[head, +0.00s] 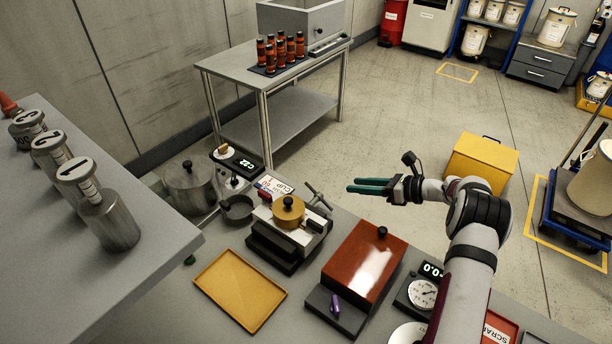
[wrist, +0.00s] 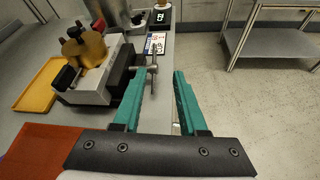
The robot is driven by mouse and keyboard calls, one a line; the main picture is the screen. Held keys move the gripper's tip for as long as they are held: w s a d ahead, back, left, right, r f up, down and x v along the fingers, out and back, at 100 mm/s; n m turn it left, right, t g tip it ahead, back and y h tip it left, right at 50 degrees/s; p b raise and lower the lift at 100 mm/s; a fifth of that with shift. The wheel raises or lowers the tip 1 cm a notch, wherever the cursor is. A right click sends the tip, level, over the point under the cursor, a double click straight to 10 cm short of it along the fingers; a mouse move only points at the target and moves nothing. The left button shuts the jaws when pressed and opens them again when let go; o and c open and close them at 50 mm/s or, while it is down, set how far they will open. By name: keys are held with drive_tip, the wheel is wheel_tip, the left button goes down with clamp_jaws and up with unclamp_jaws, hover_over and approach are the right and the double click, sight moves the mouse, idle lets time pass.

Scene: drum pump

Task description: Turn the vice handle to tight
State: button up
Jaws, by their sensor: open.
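The vice (head: 275,245) stands on the bench, a dark base with light jaws around a round brass part (head: 288,211) with a black knob. Its metal handle (head: 318,196), a thin T-bar, sticks out at the vice's right rear. In the wrist view the vice (wrist: 95,82) is at upper left, and the handle (wrist: 152,68) shows just beyond and between the fingertips. My gripper (head: 352,185) has green fingers, which are apart and empty in the wrist view (wrist: 158,78). In the head view it points left towards the handle, with a gap between them.
A yellow tray (head: 240,288) lies left of the vice. A red-brown box (head: 365,262) and a dial gauge (head: 422,292) stand to its right. A pot (head: 188,185) and a display unit (head: 240,160) are behind. Open floor lies beyond the bench.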

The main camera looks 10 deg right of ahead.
sight(311, 187)
drive_tip(key=shift+n+g, duration=0.3)
drive_tip(key=x, duration=1.5)
drive_tip(key=shift+s+a+f, duration=0.2)
drive_tip(key=shift+a+f, duration=0.1)
drive_tip(key=shift+a, duration=0.2)
clamp_jaws()
